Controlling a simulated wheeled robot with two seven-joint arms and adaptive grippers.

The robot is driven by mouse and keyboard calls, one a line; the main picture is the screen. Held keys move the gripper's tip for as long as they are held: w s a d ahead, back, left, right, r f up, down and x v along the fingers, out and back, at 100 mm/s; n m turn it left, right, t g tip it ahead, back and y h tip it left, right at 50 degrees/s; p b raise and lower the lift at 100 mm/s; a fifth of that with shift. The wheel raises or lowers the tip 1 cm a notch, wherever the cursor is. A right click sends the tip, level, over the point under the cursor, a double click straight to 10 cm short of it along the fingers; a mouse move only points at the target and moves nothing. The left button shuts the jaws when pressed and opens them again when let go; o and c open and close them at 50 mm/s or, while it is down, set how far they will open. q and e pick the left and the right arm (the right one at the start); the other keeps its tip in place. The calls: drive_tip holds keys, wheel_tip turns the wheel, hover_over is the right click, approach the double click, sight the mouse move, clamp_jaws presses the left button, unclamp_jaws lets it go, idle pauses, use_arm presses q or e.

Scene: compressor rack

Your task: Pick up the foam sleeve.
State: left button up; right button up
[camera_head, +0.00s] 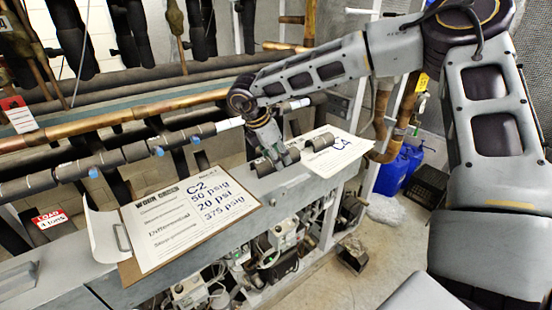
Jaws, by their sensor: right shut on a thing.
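The foam sleeve (264,167) is a short dark grey tube lying low over the grey ledge, beside the C4 sheet. My right gripper (287,157) reaches down to it from above, with my right arm coming in from the right. Its fingers are shut on the sleeve around its middle, and dark ends stick out on both sides. The fingers hide part of the sleeve. I cannot tell whether the sleeve still touches the ledge. My left gripper is not in view.
A clipboard with a C2 work order (190,218) lies on the ledge (65,262). The C4 sheet (338,150) lies right of the sleeve. Insulated and copper pipes (110,118) run behind. A blue container (393,172) stands on the floor at right.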

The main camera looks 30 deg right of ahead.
drive_tip(key=shift+r, duration=0.15)
drive_tip(key=shift+r+b, duration=0.35)
drive_tip(key=shift+r, duration=0.45)
drive_tip(key=shift+r+b, duration=0.95)
drive_tip(key=shift+r, duration=3.15)
drive_tip(key=shift+s+f, duration=0.1)
